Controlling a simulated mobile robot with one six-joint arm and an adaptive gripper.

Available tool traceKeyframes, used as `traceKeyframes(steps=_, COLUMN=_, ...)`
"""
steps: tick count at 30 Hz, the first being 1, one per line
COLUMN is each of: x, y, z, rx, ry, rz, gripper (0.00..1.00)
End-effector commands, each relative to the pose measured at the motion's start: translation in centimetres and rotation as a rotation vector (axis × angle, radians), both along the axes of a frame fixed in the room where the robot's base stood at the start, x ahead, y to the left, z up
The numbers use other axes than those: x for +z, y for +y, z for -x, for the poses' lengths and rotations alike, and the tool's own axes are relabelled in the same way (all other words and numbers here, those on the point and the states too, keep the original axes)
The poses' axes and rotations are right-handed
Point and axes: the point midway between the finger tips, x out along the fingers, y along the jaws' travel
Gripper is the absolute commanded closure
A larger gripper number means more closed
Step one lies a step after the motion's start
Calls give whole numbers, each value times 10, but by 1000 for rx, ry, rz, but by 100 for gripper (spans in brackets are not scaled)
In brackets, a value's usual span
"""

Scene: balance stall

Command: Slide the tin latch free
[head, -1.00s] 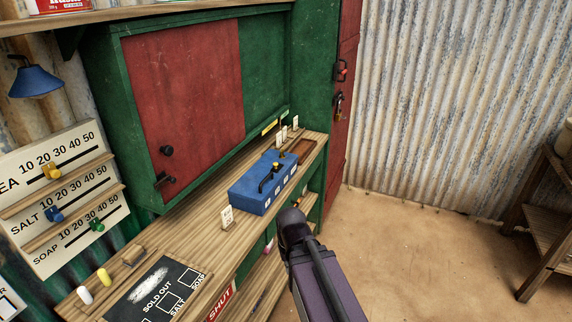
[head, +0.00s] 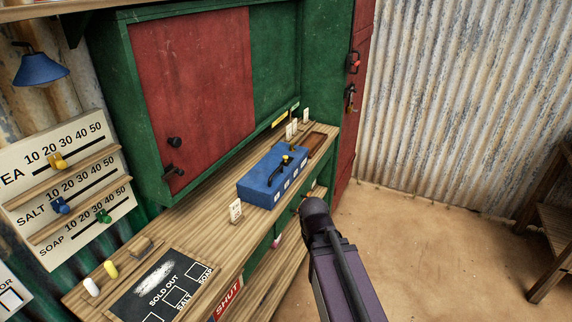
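A blue tin box (head: 258,193) stands on the wooden counter (head: 200,228), lid shut, with white labels on its front. My purple arm with a dark rounded joint reaches up from the bottom, in front of the counter and right of the tin. My gripper's fingers do not show.
A black sold-out board (head: 160,290) lies at the near left. A red hatch door (head: 195,90) rises behind. Open floor lies right.

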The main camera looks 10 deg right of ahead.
Motion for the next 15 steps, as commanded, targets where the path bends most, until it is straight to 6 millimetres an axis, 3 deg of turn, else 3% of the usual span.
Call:
traceKeyframes(steps=7, x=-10, y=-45, z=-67, rx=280, ry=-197, rz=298, gripper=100)
traceKeyframes(steps=15, x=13, y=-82, z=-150, rx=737, ry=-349, rz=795, gripper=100)
